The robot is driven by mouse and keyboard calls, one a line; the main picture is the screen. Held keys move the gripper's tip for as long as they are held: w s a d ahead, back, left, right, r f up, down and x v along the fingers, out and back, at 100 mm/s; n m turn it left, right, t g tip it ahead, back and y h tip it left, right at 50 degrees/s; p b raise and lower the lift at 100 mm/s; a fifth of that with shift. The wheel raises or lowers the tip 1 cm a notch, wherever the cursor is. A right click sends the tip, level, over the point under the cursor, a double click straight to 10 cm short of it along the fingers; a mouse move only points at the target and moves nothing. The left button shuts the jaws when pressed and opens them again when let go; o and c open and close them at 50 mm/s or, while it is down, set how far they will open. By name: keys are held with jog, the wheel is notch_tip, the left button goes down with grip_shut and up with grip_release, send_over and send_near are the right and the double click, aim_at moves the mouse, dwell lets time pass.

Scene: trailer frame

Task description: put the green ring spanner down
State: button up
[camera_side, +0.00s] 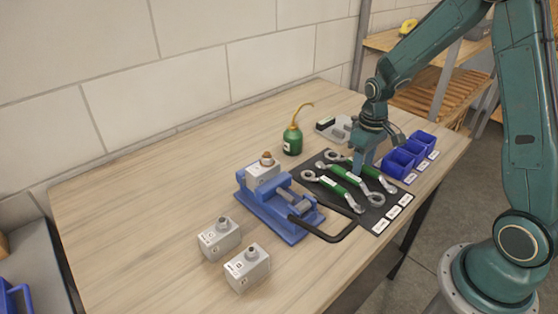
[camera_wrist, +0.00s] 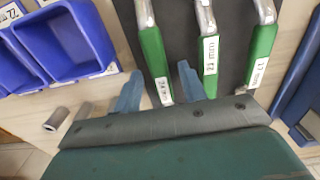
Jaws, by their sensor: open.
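Three ring spanners with green handles lie side by side on a black mat (camera_side: 378,215). In the side view they are the near spanner (camera_side: 338,189), the middle spanner (camera_side: 353,180) and the far spanner (camera_side: 379,175), partly hidden by my gripper (camera_side: 360,170). In the wrist view, the handle labelled 24 mm (camera_wrist: 153,52) lies between the two open fingers of my gripper (camera_wrist: 160,84), apart from both. The middle handle (camera_wrist: 209,77) is just right of the right finger, and the third handle (camera_wrist: 262,50) is further right. My gripper is low over the mat and holds nothing.
Blue bins (camera_side: 398,163) stand close beyond the mat. A blue vise (camera_side: 272,210) holding a grey block stands left of it, its black handle (camera_side: 340,237) reaching near the mat. Two grey blocks (camera_side: 219,240), a green oil can (camera_side: 292,140) and a grey item (camera_side: 338,130) stand around.

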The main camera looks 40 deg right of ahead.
notch_tip(320, 180, up, 11)
jog(key=shift+r, duration=0.2)
dwell(0.4)
dwell(0.5)
jog(key=s+a+r+t, duration=0.2)
jog(key=s+a+r, duration=0.3)
jog(key=s, duration=0.4)
jog(key=s+a+r+t, duration=0.3)
jog(key=s+a+r, duration=0.2)
jog(key=s, duration=0.4)
jog(key=shift+s+a+t, duration=0.15)
jog(key=shift+a+t, duration=0.15)
jog(key=shift+a, duration=0.5)
jog(key=shift+r, duration=0.1)
